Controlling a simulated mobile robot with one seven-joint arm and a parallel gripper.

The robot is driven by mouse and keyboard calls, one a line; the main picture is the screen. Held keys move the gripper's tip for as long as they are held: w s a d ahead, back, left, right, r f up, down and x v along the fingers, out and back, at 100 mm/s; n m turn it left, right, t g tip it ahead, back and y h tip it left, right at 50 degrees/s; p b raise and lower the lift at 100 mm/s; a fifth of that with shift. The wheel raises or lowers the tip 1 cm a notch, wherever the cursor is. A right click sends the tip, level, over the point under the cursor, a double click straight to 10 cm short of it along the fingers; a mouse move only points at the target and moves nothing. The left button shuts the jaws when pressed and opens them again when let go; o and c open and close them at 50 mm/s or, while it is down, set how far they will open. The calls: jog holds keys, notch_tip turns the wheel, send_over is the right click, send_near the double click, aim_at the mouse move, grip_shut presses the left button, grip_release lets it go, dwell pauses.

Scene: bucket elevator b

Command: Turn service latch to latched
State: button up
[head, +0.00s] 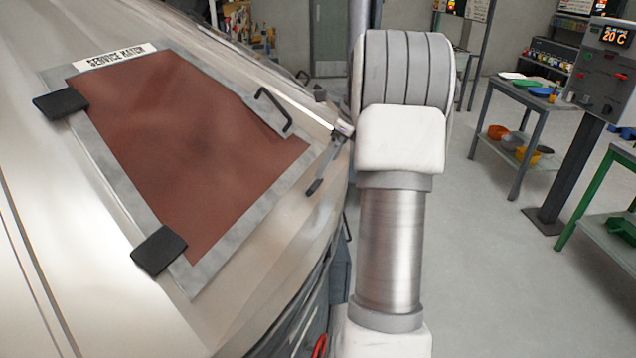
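The service hatch (190,140) is a reddish-brown panel in a grey frame on the sloped metal housing at left. It looks closed. A dark lever (318,180), which looks like the service latch, hangs at the right edge of the hatch frame, angled down and left. Its upper end meets a light metal piece (344,130) right beside my arm. Small grey parts (328,102) just above may belong to my gripper. My white arm hides most of this spot, so I cannot tell whether my gripper touches the lever or how its fingers stand.
A black handle (274,108) stands on the hatch's upper right. Two black hinge blocks (61,104) sit on its left side. A control post (590,110) and a grey table (530,105) stand at right. The floor between my arm and them is clear.

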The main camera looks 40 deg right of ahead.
aim_at(317, 183)
jog(key=x, duration=0.8)
jog(key=shift+w, duration=0.1)
jog(key=shift+c, duration=0.2)
jog(key=c, duration=1.2)
